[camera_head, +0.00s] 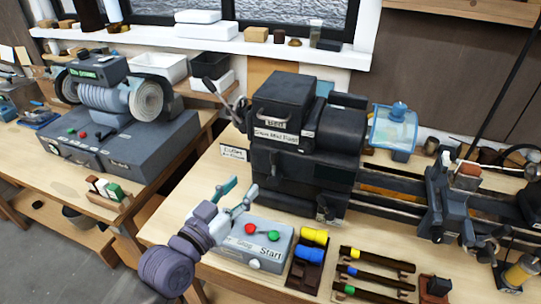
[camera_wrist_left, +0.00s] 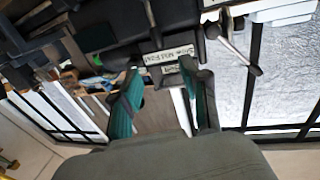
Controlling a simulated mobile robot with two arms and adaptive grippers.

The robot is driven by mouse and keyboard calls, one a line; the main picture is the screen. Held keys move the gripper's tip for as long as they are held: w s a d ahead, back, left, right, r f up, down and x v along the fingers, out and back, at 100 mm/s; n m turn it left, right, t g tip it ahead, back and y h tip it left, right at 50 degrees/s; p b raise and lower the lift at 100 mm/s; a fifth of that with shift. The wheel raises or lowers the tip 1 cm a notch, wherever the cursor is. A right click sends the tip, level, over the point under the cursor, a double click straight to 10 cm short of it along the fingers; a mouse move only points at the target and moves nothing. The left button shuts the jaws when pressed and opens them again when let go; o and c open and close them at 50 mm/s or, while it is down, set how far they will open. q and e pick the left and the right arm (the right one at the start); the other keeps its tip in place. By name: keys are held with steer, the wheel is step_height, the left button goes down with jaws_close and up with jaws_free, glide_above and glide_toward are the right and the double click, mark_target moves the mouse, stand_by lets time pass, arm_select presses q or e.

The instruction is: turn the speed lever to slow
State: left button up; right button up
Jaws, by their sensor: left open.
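The speed lever (camera_head: 238,112) is on the left side of the dark lathe headstock (camera_head: 300,150), beside a label reading Slow Mid Fast (camera_head: 270,135). In the left wrist view a metal rod with a round dark knob, likely this lever (camera_wrist_left: 236,52), lies right of the label (camera_wrist_left: 168,55). I cannot tell which mark the lever stands at. My left gripper (camera_head: 243,186) is open and empty, below and in front of the lever, apart from it. Its teal-padded fingers (camera_wrist_left: 160,75) show in the wrist view with the label beyond their tips. My right gripper is not in view.
A grey control box (camera_head: 262,255) with red and green buttons sits close below my left gripper. A rack with yellow and blue pieces (camera_head: 308,255) and several tools on strips (camera_head: 375,272) lie right of it. A grinder (camera_head: 105,95) stands on the left bench.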

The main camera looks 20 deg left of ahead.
mark_target(272, 157)
arm_select(q)
steer(key=p+x, duration=0.3)
steer(key=x, duration=0.8)
steer(key=shift+w+d, duration=0.15)
steer(key=shift+w, duration=0.1)
steer(key=shift+x, duration=0.75)
steer(key=shift+f, duration=0.15)
steer(key=c, duration=0.8)
jaws_close()
